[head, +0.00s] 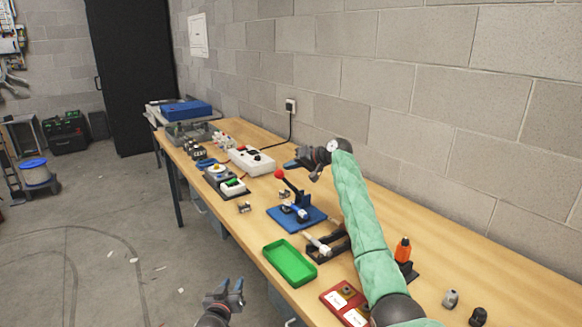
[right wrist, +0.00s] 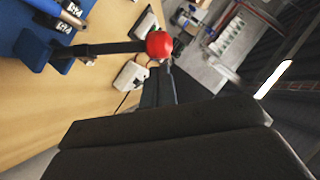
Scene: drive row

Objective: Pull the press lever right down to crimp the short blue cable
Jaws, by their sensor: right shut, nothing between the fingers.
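The press has a blue base (head: 285,222) on the bench, with a black lever ending in a red ball knob (head: 279,173). The lever stands raised and tilted. In the right wrist view the knob (right wrist: 159,45) and the black lever bar (right wrist: 105,48) show just beyond the fingers. My right gripper (head: 291,163) is shut and empty, close beside and slightly above the knob; the wrist view shows its dark fingers apart from the knob. A small white and blue piece lies in the press; I cannot tell whether it is the short blue cable. My left gripper (head: 227,285) is open and empty beside the bench's front edge.
A green tray (head: 289,263), a black stand with a white piece (head: 318,245), a red tray (head: 345,303) and an orange bottle (head: 403,250) stand nearer. A white box (head: 251,161) stands behind the press. The wall runs along the bench's back.

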